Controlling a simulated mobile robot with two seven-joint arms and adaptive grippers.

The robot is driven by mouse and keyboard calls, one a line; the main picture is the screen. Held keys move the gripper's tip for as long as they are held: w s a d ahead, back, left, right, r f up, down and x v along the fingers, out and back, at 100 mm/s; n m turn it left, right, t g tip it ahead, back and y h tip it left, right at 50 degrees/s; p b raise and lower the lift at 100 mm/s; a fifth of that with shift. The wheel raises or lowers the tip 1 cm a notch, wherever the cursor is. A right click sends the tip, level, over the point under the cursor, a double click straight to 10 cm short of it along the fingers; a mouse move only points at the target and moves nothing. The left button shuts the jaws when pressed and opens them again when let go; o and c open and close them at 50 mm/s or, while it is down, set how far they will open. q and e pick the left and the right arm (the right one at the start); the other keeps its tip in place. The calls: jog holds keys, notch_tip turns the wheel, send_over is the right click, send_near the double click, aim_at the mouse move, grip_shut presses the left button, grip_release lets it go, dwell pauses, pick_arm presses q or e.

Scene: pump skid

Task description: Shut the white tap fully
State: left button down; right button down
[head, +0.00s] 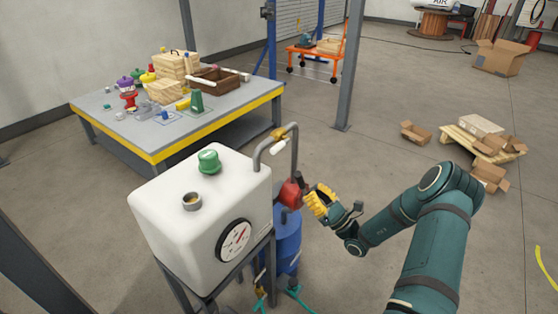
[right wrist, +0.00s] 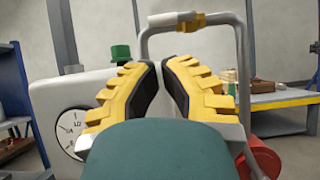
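The white tap (head: 278,146) is a small white lever on a brass valve body (head: 278,134), on the grey bent pipe beside the white tank. In the right wrist view the brass body (right wrist: 191,22) is on the pipe's top bar, with the white lever (right wrist: 162,19) pointing left. My right gripper (head: 318,200), with yellow fingers, is below and to the right of the tap, apart from it. In the right wrist view its fingers (right wrist: 160,70) are parted by a narrow gap with nothing between them. My left gripper is not in view.
The white tank (head: 190,225) has a green knob (head: 208,160) and a dial (head: 234,240). A red part (head: 290,194) is close to my right gripper, above a blue cylinder (head: 287,240). A table (head: 235,112) with loose objects stands behind.

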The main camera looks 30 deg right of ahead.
aim_at(279, 145)
jog(key=shift+w+r, duration=0.1)
jog(key=shift+w, duration=0.05)
jog(key=b+x, duration=0.1)
jog(key=x, duration=1.2)
jog(key=shift+w+a+r, duration=0.2)
jog(key=shift+w+a, duration=0.05)
jog(key=shift+w, duration=0.05)
